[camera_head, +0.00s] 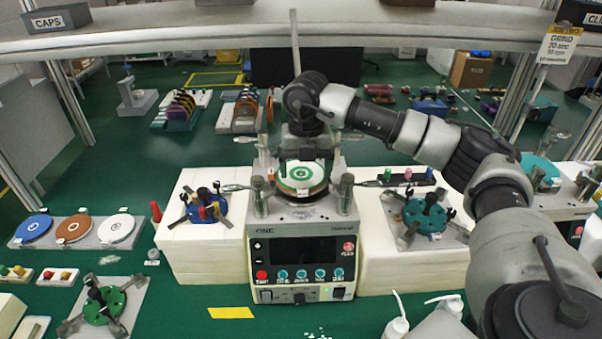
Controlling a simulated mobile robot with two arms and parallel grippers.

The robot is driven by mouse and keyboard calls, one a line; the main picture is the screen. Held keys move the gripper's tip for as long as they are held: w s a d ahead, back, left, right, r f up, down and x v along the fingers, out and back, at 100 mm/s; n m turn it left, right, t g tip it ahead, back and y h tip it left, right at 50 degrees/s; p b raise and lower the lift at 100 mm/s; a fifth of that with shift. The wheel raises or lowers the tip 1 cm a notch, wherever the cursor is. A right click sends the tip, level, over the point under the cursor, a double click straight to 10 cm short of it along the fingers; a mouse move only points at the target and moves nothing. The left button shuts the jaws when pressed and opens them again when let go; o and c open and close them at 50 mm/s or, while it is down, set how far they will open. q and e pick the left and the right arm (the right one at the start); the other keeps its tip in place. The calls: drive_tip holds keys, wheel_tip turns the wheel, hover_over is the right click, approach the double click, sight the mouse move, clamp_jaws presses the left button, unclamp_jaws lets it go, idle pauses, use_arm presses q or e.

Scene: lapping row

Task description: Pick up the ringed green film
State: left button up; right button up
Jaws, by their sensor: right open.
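The ringed green film (301,174), a white disc with green rings, lies on the round platen on top of the lapping machine (304,240). My right arm comes in from the right, and my right gripper (304,162) points down just over the far part of the film. The gripper is open and hides the film's far edge. I cannot tell whether the fingertips touch the film. My left gripper is not in view.
Posts (347,194) stand around the platen. A blue fixture (207,208) and a teal fixture (425,214) sit on white blocks at either side. Blue, brown and white discs (75,230) lie on a tray at the left. White bottles (396,328) stand at the front. A shelf (200,38) spans the top.

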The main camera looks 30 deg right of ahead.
sight(303, 189)
drive_tip(key=shift+w+a+f+p, duration=0.1)
drive_tip(key=shift+f+p, duration=0.3)
drive_tip(key=shift+f, duration=0.15)
drive_tip(key=f+p, duration=0.2)
drive_tip(key=f, duration=0.1)
drive_tip(key=shift+w+a+f, duration=0.15)
drive_tip(key=shift+a+f, duration=0.05)
drive_tip(key=shift+f, duration=0.65)
drive_tip(key=c, duration=1)
drive_tip(key=shift+s+r, duration=0.2)
drive_tip(key=shift+r, duration=0.1)
drive_tip(key=c, duration=0.5)
drive_tip(key=shift+c, duration=0.2)
